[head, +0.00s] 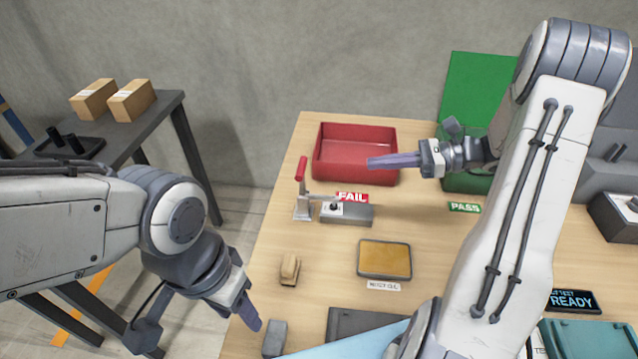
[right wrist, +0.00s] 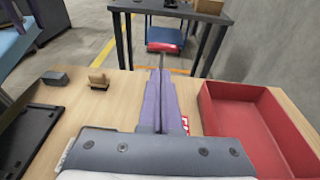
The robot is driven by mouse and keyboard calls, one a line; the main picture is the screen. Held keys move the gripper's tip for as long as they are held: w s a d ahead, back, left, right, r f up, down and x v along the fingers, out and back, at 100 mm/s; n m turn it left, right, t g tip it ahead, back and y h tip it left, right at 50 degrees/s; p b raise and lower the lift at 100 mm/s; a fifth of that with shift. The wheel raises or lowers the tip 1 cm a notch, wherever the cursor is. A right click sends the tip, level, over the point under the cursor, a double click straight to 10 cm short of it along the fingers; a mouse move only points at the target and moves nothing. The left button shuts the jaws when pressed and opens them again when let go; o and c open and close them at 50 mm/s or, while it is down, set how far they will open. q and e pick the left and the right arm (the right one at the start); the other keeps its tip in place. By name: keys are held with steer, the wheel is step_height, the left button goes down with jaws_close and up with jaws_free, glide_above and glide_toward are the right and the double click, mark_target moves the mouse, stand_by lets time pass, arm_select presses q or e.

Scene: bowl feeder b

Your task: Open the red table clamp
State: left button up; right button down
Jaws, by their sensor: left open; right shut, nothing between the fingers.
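The red table clamp (head: 301,170) stands at the table's left side in the head view. Its red handle points up, and its metal arm reaches right over a grey block (head: 353,214), with a black tip at the block's top. My left gripper (head: 252,315) is open and empty, low at the table's left edge, well in front of the clamp. My right gripper (head: 385,162) is shut and empty, right of the clamp and in front of the red bin.
A red bin (head: 357,179) stands behind the clamp, with a red FAIL label (head: 352,197) in front. A wooden-topped piece (head: 289,268), a yellow pad tray (head: 384,243) and a small grey block (head: 274,339) lie nearer. Table between them is bare.

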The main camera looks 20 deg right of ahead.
mark_target(305, 167)
steer(key=shift+d+f+t, duration=0.1)
steer(key=shift+d+t, duration=0.2)
steer(key=shift+d, duration=0.15)
steer(key=shift+w, duration=0.1)
steer(key=b+x, duration=0.2)
steer(key=x, duration=1)
steer(key=shift+a+f+b, duration=0.25)
steer(key=shift+a+b, duration=0.1)
steer(key=shift+w+a, duration=0.3)
steer(key=shift+a, duration=0.25)
